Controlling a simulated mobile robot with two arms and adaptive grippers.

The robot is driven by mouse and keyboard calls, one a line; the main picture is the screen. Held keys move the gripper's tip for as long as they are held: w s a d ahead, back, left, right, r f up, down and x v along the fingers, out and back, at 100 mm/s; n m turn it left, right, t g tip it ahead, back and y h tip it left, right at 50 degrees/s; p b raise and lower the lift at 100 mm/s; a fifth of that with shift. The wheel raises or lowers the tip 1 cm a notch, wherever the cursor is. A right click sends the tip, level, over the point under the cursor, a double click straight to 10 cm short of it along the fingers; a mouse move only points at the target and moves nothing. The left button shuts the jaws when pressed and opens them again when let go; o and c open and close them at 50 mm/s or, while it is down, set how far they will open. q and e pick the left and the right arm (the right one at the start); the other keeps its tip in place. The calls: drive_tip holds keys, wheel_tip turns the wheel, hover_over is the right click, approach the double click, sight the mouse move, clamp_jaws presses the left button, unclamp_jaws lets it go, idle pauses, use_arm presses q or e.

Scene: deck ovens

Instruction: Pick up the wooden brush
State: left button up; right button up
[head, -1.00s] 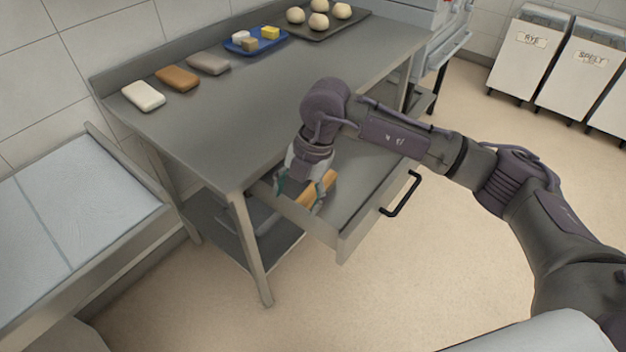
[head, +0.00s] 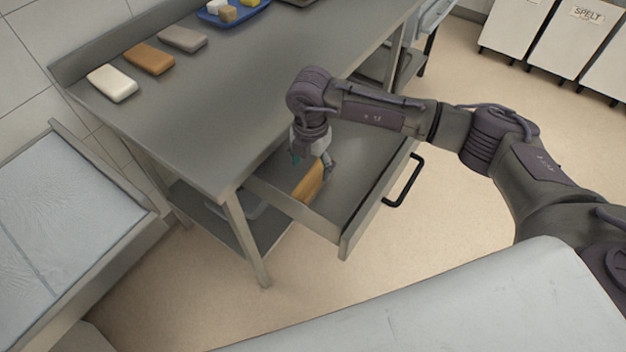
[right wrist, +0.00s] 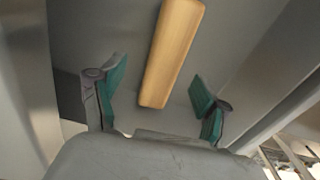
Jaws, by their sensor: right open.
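The wooden brush (head: 308,184) lies in the open drawer (head: 347,236) under the steel table, near the drawer's left side. In the right wrist view it is a long light-brown wooden block (right wrist: 172,52); its bristles do not show. My right gripper (head: 312,164) is open and empty, pointing down into the drawer at the brush's far end. In the right wrist view its two teal-padded fingers (right wrist: 158,92) stand apart, with the near end of the brush between and beyond them. My left gripper is not in view.
The drawer's black handle (head: 404,182) faces right. The steel tabletop (head: 215,110) overhangs the drawer's left end. It holds a white block (head: 112,83), a brown block (head: 149,58), a grey block (head: 183,40) and a blue tray (head: 212,19). White bins (head: 569,50) stand at the back right.

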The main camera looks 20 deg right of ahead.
sight(313, 176)
drive_tip(key=f, duration=0.3)
drive_tip(key=shift+s+d+f+p, duration=0.2)
drive_tip(key=shift+s+f+p, duration=0.05)
drive_tip(key=shift+f+p, duration=0.15)
drive_tip(key=shift+f, duration=0.45)
drive_tip(key=c, duration=0.7)
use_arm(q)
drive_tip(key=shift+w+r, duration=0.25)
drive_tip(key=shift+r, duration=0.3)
use_arm(e)
drive_tip(key=shift+w, duration=0.1)
drive_tip(key=c, duration=0.6)
drive_tip(key=shift+c, duration=0.2)
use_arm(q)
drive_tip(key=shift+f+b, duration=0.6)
use_arm(e)
wheel_tip(313, 176, up, 10)
